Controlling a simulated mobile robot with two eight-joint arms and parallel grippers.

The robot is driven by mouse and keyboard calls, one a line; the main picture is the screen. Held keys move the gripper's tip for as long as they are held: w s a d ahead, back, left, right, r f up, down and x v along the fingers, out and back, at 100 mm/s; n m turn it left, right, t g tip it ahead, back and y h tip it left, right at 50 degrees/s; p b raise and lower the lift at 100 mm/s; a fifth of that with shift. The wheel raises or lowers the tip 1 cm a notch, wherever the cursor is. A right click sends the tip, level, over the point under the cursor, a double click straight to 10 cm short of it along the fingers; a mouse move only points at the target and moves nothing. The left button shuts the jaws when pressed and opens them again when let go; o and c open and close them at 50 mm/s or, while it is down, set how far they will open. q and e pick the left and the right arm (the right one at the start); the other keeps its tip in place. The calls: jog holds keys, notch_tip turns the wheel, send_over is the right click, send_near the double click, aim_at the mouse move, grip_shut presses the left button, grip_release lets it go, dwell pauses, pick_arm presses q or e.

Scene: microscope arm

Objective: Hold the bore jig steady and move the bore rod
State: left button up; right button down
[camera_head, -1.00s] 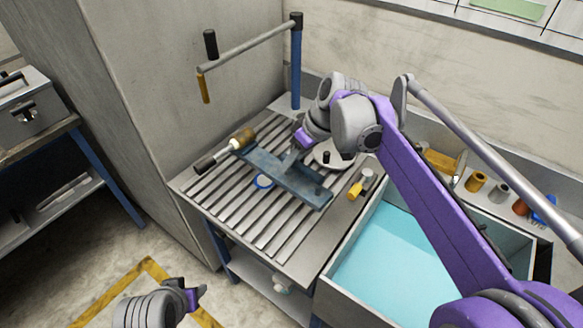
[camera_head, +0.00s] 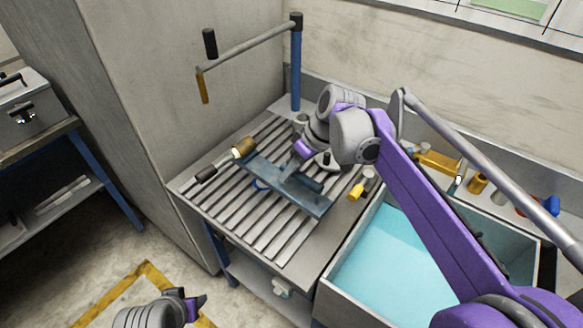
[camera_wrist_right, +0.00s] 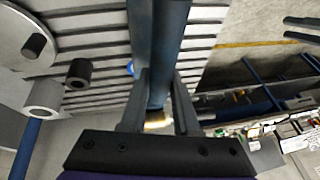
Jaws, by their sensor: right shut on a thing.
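A long blue-grey bar (camera_head: 305,197), which I take to be the bore jig, lies slantwise above or on the slatted table. In the right wrist view the bar (camera_wrist_right: 168,50) runs between the two fingers of the right gripper (camera_wrist_right: 158,112). A rod with a black handle (camera_head: 206,174) lies at the bar's far left end, with a brass-coloured piece (camera_head: 243,148) there; whether they are joined is unclear. My left gripper (camera_head: 192,304) is low at the front, away from the table, its fingers unclear.
The slatted table (camera_head: 285,245) has bare room at its front. A blue ring (camera_head: 260,185) is partly hidden by the bar. A yellow-ended piece (camera_head: 357,190) lies right of it. A teal-lined bin (camera_head: 385,260) stands at right. A post with a crossbar (camera_head: 296,65) rises behind.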

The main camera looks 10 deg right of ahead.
aim_at(291, 186)
pick_arm(q)
jog(key=shift+s+f+b, duration=0.3)
jog(key=shift+f+b, duration=0.35)
jog(key=shift+f, duration=0.3)
jog(key=shift+s+f+b, duration=0.3)
jog(key=shift+f+b, duration=0.35)
jog(key=shift+f, duration=0.3)
pick_arm(e)
jog(key=shift+f, duration=2.9)
pick_arm(q)
jog(key=shift+s+f+b, duration=0.1)
jog(key=shift+f+b, duration=0.2)
pick_arm(e)
jog(key=shift+f, duration=0.55)
